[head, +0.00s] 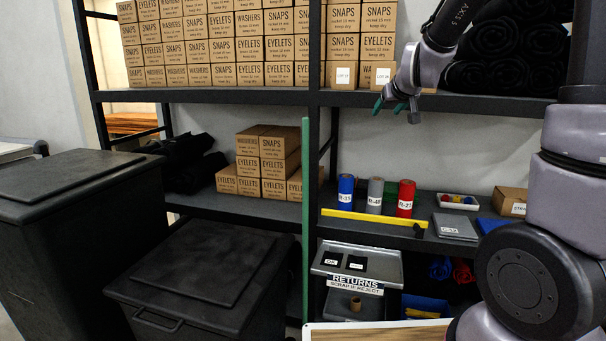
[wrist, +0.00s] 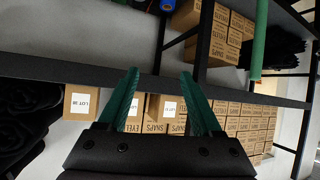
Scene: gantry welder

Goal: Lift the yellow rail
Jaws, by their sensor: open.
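The yellow rail (head: 374,217) is a thin bar along the front edge of the middle shelf, below three labelled rolls. It slopes slightly down to the right, and a small dark piece shows at its right end. My gripper (head: 389,107) is well above the rail, near the upper shelf's front edge, with its green fingers pointing down and left. In the wrist view my gripper (wrist: 160,74) has its two fingers spread apart with nothing between them. I cannot make out the rail in the wrist view.
Blue (head: 346,190), grey (head: 375,194) and red (head: 405,197) rolls stand behind the rail. A grey box (head: 455,226) lies to its right. A green upright post (head: 305,220) stands to its left. A returns tray (head: 333,265) is below. Small boxes (head: 342,75) line the upper shelf.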

